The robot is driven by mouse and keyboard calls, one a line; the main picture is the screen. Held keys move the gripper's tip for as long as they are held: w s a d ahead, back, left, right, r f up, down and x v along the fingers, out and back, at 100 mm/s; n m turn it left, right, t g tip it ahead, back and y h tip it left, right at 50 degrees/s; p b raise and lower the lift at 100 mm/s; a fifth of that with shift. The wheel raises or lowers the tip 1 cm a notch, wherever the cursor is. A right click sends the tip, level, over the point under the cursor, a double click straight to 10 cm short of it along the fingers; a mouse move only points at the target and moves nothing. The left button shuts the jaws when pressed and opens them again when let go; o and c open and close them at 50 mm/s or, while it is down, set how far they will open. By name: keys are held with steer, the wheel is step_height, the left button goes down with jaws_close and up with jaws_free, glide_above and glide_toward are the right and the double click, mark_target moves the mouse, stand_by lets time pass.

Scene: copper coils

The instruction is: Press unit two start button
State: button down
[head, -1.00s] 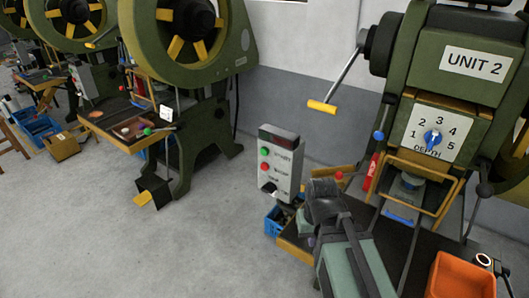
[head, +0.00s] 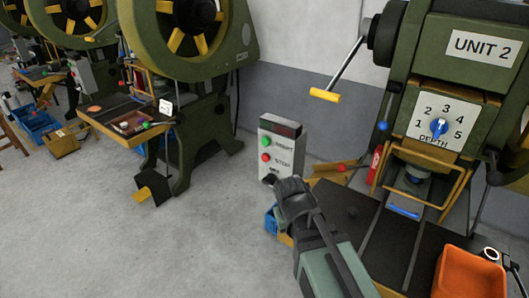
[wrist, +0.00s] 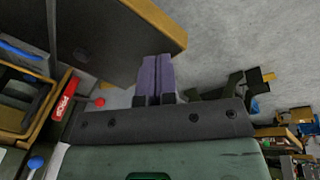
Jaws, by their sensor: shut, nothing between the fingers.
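The grey control box (head: 284,146) stands left of the Unit 2 press, with its face toward me in the head view. It carries a green START button (head: 266,142) above a red STOP button (head: 266,157). My gripper (head: 275,181) is in front of the box's lower part, below both buttons. Whether it touches the box cannot be told. In the wrist view its two purple-grey fingers (wrist: 156,78) are shut together and empty. The buttons do not show in the wrist view.
The Unit 2 press (head: 415,70) has a numbered dial (head: 438,127) and a yellow-gripped lever (head: 325,95). An orange bin (head: 468,273) sits on its dark table at right.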

mark_target(265, 141)
steer(key=w+a+r+n+t+h+b, duration=0.1)
steer(key=w+a+t+b, duration=0.1)
steer(key=w+t, duration=0.3)
steer(key=w+a+r+n+t+h+b, duration=0.1)
steer(key=w+a+n+t, duration=0.15)
steer(key=w, duration=0.45)
steer(key=w+a+r+n+t+y, duration=0.5)
steer(key=a+r+t, duration=0.3)
steer(key=a, duration=0.2)
steer(key=shift+w+a+r+n+y, duration=0.15)
steer(key=shift+w+a+n+y, duration=0.2)
steer(key=shift+w, duration=0.45)
steer(key=shift+d, duration=0.15)
steer(key=w+d, duration=0.5)
steer(key=w, duration=0.1)
steer(key=shift+w+d, duration=0.35)
steer(key=shift+w, duration=0.05)
steer(key=shift+w+d, duration=0.2)
steer(key=shift+w, duration=0.1)
